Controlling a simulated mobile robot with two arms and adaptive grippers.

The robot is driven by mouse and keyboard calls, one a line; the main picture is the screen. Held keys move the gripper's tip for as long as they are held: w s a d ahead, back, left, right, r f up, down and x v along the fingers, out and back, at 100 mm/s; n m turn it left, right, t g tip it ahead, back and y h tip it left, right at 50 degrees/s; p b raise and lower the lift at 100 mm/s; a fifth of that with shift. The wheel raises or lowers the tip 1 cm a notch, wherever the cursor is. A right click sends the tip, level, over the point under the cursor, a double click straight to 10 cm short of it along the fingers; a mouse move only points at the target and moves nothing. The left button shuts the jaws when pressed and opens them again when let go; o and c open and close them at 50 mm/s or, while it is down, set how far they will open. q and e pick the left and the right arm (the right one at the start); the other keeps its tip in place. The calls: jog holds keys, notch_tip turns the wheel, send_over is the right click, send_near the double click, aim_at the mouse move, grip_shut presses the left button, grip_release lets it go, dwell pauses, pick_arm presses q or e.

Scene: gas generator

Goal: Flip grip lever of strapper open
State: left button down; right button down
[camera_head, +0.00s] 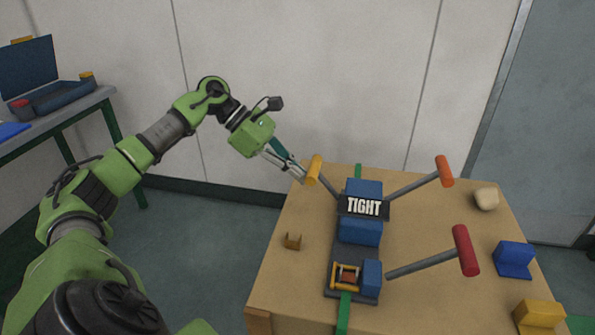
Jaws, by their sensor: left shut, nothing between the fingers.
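The strapper (361,228) is a blue and dark-grey tool on the wooden table, with a "TIGHT" sign on it. A lever with a yellow handle (314,169) slants up and left from it. A lever with an orange-red handle (445,171) slants up to the right. A lever with a red handle (466,250) reaches right from its near end. My left gripper (301,178) is shut and empty, its fingertips right beside the yellow handle; I cannot tell whether they touch. My right gripper is out of view.
A green strap (343,316) runs under the strapper. A small brown clip (293,241) lies to its left. A beige lump (486,199), a blue block (514,259) and a yellow block (538,315) sit along the right side. A side table (62,112) with a dark open case stands far left.

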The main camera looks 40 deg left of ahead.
pick_arm(q)
jog(key=shift+w+d+r, duration=0.15)
jog(key=shift+r, duration=0.4)
jog(key=v, duration=1.1)
jog(key=shift+s+a, duration=0.3)
jog(key=shift+a, duration=0.15)
jog(key=shift+f, duration=0.25)
